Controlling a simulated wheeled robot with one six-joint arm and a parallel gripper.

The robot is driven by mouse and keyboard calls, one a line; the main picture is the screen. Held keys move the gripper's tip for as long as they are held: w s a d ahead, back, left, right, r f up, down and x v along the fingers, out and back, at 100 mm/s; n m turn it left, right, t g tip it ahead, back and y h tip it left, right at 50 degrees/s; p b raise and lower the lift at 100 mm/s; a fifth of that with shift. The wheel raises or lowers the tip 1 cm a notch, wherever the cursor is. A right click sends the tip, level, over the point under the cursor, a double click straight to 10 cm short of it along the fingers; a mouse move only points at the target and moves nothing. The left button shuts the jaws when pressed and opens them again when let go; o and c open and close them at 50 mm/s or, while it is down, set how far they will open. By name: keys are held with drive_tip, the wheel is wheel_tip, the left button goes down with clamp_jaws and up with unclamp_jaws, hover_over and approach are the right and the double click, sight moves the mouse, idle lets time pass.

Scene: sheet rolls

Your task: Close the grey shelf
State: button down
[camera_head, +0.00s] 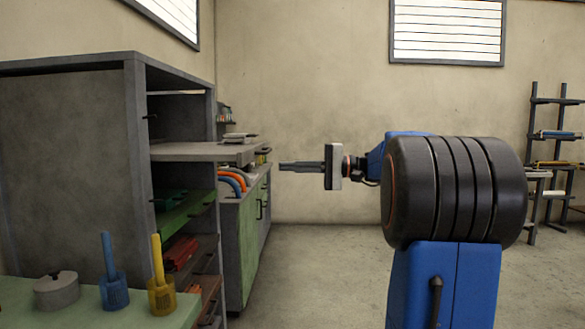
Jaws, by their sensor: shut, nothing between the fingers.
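The grey shelf (195,152) is a flat board in the upper part of a dark grey cabinet (70,160) at left. It sticks out to the right, well past the cabinet's front and past the shelves below it. My gripper (281,166) is at the picture's middle, its fingers together and pointing left. The fingertips are just right of the shelf's outer edge, at slightly lower picture height. A small gap shows between them; I cannot tell the difference in depth. Nothing shows in the fingers.
Below are a green shelf (186,213) and darker shelves with red items (180,253). A green table (40,310) at front left bears a lidded pot (57,290) and blue and yellow brush holders. A green-fronted counter (240,240) stands behind. Floor (320,270) is clear.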

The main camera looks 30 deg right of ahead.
sight(243, 166)
drive_tip(key=x, duration=1)
drive_tip(key=shift+a, duration=0.1)
drive_tip(key=shift+w, duration=0.1)
drive_tip(key=x, duration=2.6)
drive_tip(key=shift+w+a, duration=0.2)
drive_tip(key=shift+r, duration=0.15)
